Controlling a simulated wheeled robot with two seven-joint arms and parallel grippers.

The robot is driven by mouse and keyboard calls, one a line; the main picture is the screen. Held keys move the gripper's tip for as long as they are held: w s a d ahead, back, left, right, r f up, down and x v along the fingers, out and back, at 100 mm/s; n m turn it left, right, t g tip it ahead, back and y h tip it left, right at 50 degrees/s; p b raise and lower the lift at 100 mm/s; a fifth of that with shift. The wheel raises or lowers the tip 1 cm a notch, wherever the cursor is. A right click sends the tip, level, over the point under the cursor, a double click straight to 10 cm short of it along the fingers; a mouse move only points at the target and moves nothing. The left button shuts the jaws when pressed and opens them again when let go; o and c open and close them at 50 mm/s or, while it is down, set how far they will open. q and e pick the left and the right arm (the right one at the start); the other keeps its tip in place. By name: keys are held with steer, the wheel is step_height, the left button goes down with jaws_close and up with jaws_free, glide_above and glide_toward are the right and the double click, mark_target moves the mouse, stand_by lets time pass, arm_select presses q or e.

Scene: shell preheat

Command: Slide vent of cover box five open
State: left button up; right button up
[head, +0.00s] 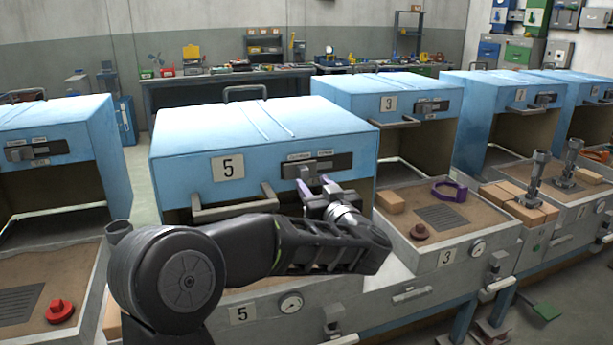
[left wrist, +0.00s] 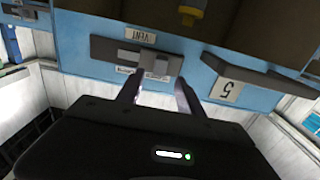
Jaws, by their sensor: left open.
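Cover box five (head: 180,150) is a light blue box with a number 5 plate on its front. Its vent (head: 335,163) is a dark grey strip with small labels above it and a light grey slide knob (head: 309,172). In the left wrist view, upside down, the vent strip (left wrist: 108,52) and the knob (left wrist: 153,64) are just ahead of the fingers. My left gripper (head: 316,187) is open, with its fingertips (left wrist: 157,84) either side of the knob's line. I cannot tell whether they touch it. My right gripper is not in view.
A grey handle bar (head: 235,211) sticks out from the box front, left of the gripper. Cover box three (head: 350,95) stands to the right, with a sand tray holding a purple clamp (head: 450,190). Another blue box (head: 60,125) is at left.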

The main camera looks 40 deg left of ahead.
mark_target(305, 174)
arm_select(q)
steer(key=x, duration=0.5)
steer(key=shift+w+a, duration=0.15)
steer(key=shift+a, duration=0.05)
jaws_close()
stand_by(1.2)
